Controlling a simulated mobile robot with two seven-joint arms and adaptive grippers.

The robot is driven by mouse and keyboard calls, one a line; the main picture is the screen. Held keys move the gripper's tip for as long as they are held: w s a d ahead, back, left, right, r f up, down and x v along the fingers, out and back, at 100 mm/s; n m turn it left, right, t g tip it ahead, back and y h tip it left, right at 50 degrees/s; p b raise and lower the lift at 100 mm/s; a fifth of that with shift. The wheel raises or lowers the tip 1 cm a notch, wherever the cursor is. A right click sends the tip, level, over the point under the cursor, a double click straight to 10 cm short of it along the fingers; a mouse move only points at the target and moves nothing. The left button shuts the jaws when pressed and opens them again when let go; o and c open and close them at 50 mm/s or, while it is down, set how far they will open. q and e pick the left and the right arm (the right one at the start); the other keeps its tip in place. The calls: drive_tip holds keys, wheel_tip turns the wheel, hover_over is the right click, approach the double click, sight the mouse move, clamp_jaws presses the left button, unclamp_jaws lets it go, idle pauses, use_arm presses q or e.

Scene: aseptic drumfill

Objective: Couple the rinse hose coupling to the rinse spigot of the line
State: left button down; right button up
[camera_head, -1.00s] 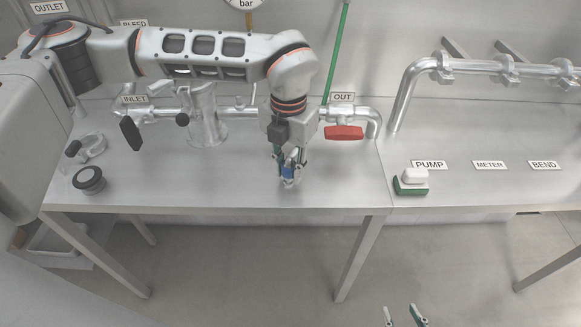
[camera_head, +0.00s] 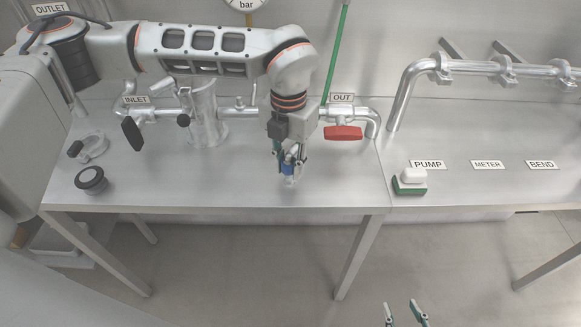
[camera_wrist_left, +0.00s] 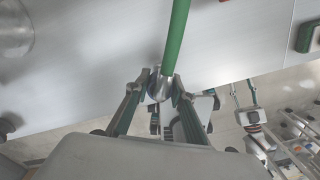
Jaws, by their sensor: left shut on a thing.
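My left gripper (camera_head: 290,164) hangs over the front part of the steel table, left of the OUT pipe. It is shut on a silver coupling (camera_wrist_left: 158,88) at the end of a green hose (camera_wrist_left: 177,35). The coupling sits between the fingertips in the left wrist view. The hose (camera_head: 338,50) comes down from the top in the head view and passes behind my left wrist. Something blue shows between the fingers in the head view. I cannot tell which pipe end is the rinse spigot. My right gripper (camera_head: 403,312) is open and empty, below the table's front edge.
The OUT pipe (camera_head: 372,122) has a red handle (camera_head: 343,133). The INLET pipe has a black handle (camera_head: 132,133). A clamp (camera_head: 92,146) and a black cap (camera_head: 92,180) lie at left. A green-and-white block (camera_head: 410,182) stands at right. The table front between is clear.

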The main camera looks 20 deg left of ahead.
sight(289, 153)
use_arm(q)
drive_tip(key=shift+r, duration=0.1)
use_arm(e)
drive_tip(key=shift+r, duration=0.1)
use_arm(q)
drive_tip(key=shift+r+p, duration=1.5)
drive_tip(key=shift+r, duration=1.1)
use_arm(e)
drive_tip(key=r, duration=0.3)
drive_tip(key=shift+w+r, duration=0.15)
drive_tip(key=shift+w, duration=0.1)
